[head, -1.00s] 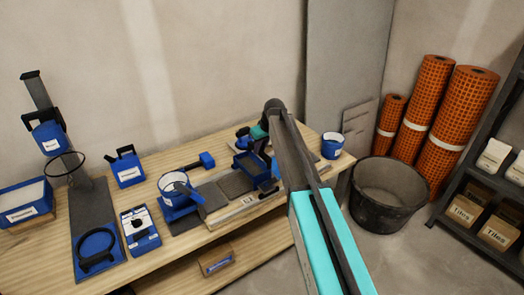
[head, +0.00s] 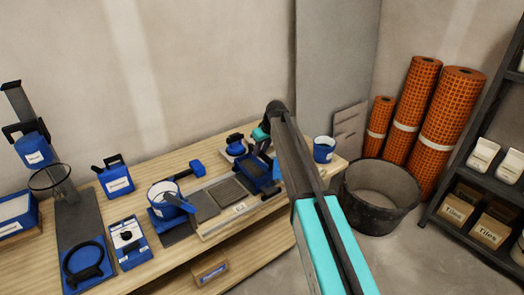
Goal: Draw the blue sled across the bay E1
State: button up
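The blue sled (head: 254,166) is an open blue frame with a dark inside. It sits on the right part of the pale-edged tile board on the bench. A small white label (head: 239,208) is on the board's front edge; its print is too small to read, so I cannot tell whether this is bay E1. A grey tiled bay (head: 226,193) lies just left of the sled. My arm reaches over the bench from the lower right, and its end comes down at the sled. My gripper's fingers are hidden by the arm and sled, so their grip is unclear.
Another blue bucket (head: 323,148) stands at the bench's right end. A black tub (head: 381,195) is on the floor at right, near orange rolls (head: 414,110).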

jog(key=shift+o, duration=0.8)
jog(key=shift+a, duration=0.15)
jog(key=shift+s, duration=0.1)
jog(key=b+v, duration=0.1)
jog(key=v, duration=1.2)
jog(key=shift+r, duration=0.35)
jog(key=shift+s, duration=0.15)
